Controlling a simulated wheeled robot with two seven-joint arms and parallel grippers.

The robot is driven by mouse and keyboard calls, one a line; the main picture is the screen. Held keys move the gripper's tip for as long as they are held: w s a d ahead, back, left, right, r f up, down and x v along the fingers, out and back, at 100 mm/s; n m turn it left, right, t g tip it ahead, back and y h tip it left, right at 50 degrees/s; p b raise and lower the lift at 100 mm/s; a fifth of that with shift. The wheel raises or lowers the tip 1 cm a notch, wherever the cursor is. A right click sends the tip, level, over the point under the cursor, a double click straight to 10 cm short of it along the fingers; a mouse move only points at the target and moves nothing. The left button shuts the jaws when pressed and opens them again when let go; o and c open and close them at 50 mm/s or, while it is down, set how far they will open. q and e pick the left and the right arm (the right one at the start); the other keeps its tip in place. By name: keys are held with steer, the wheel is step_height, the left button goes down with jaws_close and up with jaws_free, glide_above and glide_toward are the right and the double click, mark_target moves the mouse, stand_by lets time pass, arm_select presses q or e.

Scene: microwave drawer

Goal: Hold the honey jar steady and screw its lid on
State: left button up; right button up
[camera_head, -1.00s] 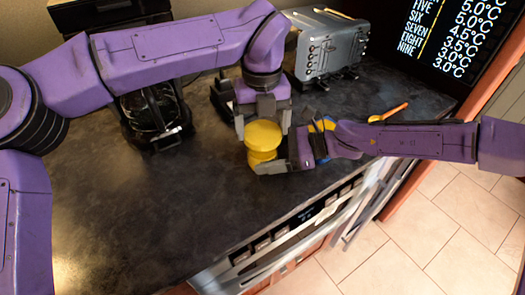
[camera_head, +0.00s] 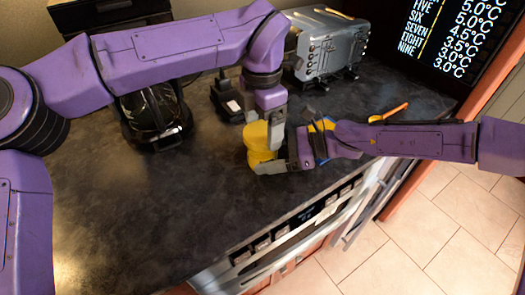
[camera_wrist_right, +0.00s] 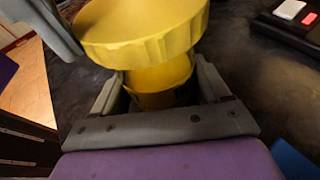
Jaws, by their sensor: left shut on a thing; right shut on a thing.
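The yellow honey jar (camera_wrist_right: 160,82) stands on the dark counter, with its wide ribbed yellow lid (camera_wrist_right: 140,30) on top; in the head view the lid (camera_head: 256,132) shows above the jar body (camera_head: 262,158). My right gripper (camera_head: 272,166) reaches in from the right and is shut around the jar body, below the lid; its fingers also show in the right wrist view (camera_wrist_right: 158,100). My left gripper (camera_head: 272,130) comes from above and is shut on the lid, one finger seen at its right side. The far finger is mostly hidden. Whether the lid sits fully level is unclear.
A grey toaster (camera_head: 328,48) stands at the back. A coffee maker (camera_head: 155,110) is at the back left. A blue and yellow item, partly hidden, and an orange-handled utensil (camera_head: 390,112) lie behind my right arm. The front counter is clear.

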arm_select(q)
steer(key=o, duration=0.9)
steer(key=n, duration=1.3)
steer(key=shift+n, duration=0.4)
steer(key=n, duration=0.4)
steer(key=shift+n, duration=0.3)
steer(key=c, duration=0.9)
steer(key=m, duration=0.9)
steer(key=shift+m, duration=0.3)
steer(key=m, duration=0.4)
steer(key=o, duration=0.9)
steer(key=shift+r, duration=0.15)
steer(key=shift+r, duration=2.35)
